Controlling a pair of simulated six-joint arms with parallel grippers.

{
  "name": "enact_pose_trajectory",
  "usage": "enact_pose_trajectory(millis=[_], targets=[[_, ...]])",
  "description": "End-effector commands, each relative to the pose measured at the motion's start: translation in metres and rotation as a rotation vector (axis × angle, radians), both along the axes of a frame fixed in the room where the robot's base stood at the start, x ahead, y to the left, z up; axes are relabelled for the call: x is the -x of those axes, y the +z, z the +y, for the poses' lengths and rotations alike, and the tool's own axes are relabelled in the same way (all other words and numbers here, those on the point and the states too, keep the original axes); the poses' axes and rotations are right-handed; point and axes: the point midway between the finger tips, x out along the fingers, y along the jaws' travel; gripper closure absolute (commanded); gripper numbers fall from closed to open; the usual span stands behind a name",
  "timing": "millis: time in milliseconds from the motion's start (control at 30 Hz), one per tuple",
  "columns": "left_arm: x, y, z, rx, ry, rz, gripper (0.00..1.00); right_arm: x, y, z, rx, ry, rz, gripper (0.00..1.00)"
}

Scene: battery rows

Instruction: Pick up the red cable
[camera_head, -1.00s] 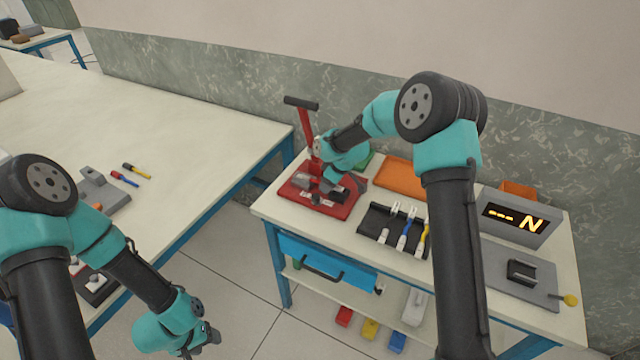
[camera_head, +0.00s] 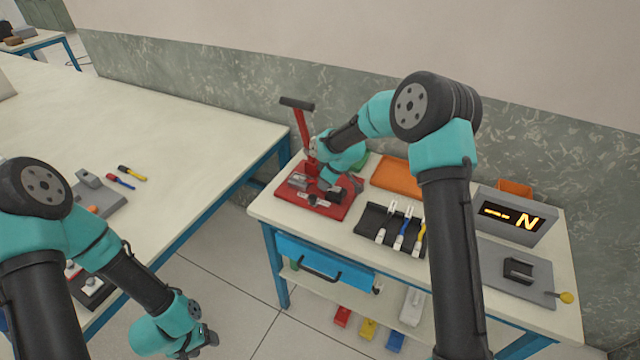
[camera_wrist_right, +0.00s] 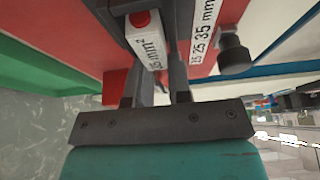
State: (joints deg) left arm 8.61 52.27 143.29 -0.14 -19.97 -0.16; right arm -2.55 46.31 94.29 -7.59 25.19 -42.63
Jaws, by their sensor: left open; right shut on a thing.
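My right gripper (camera_head: 326,184) is over the red press base (camera_head: 345,211), beside the red lever (camera_head: 304,128). In the right wrist view the gripper (camera_wrist_right: 158,70) is shut on a white block (camera_wrist_right: 146,42) with a "mm²" label and a round red spot, set against dark metal. My left gripper (camera_head: 208,339) is open and empty, low over the floor between the tables. The black cable rack (camera_head: 368,222) holds a blue cable (camera_head: 401,243), a yellow cable (camera_head: 420,241) and white pieces (camera_head: 381,236). I cannot make out a red cable.
An orange tray (camera_head: 396,175) lies behind the rack. A blue drawer (camera_head: 325,264) is underneath.

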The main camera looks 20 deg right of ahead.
Motion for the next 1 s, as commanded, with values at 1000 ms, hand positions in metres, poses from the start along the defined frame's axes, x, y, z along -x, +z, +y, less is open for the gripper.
enact_pose_trajectory(millis=[1000], targets=[[0.0, 0.0, 0.0, 0.0, 0.0, 0.0, 0.44, 0.092, 0.045, 0.027, 0.001, 0.002, 0.001, 1.0]])
